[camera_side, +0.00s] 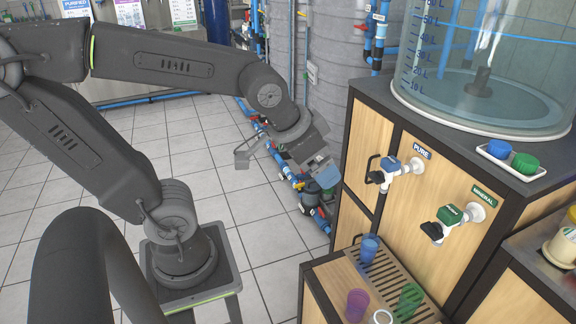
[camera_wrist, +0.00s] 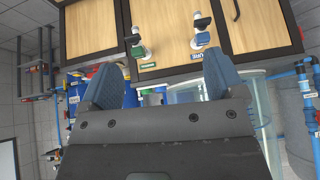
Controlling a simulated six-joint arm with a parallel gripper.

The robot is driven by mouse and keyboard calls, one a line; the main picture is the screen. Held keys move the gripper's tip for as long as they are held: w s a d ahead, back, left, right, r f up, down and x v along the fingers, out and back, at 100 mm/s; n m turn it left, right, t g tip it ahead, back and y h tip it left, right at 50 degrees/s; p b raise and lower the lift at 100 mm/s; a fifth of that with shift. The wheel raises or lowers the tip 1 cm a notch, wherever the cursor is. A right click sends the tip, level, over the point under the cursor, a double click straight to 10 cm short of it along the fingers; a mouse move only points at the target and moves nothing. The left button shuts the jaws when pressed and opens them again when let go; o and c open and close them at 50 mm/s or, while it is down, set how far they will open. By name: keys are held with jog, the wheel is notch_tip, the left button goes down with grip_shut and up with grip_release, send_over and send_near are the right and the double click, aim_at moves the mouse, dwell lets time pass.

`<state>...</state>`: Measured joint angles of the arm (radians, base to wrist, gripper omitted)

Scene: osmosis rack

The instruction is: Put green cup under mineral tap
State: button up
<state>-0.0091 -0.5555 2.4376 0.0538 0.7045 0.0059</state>
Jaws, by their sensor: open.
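The green cup (camera_side: 409,300) stands on the slatted ledge, towards its front right in the side view. In the wrist view, which is upside down, the mineral tap (camera_wrist: 139,46) shows left of the pure tap. My gripper (camera_side: 322,172) is open and empty, in the air left of the cabinet, well away from the cup. Its blue fingertips (camera_wrist: 164,85) are spread wide in the wrist view. No cup shows in the wrist view.
A blue cup (camera_side: 369,247), a purple cup (camera_side: 357,305) and a white-rimmed cup (camera_side: 382,317) stand near the green cup. The pure tap (camera_side: 392,168) juts out above the blue cup. A clear tank (camera_side: 500,85) and a tray with two caps (camera_side: 512,160) sit on the cabinet top.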

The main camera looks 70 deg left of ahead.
jog(key=shift+g, duration=0.4)
jog(key=s, duration=0.3)
jog(key=s+d, duration=0.1)
jog(key=s, duration=0.1)
jog(key=shift+s+r, duration=0.25)
jog(key=shift+s, duration=0.05)
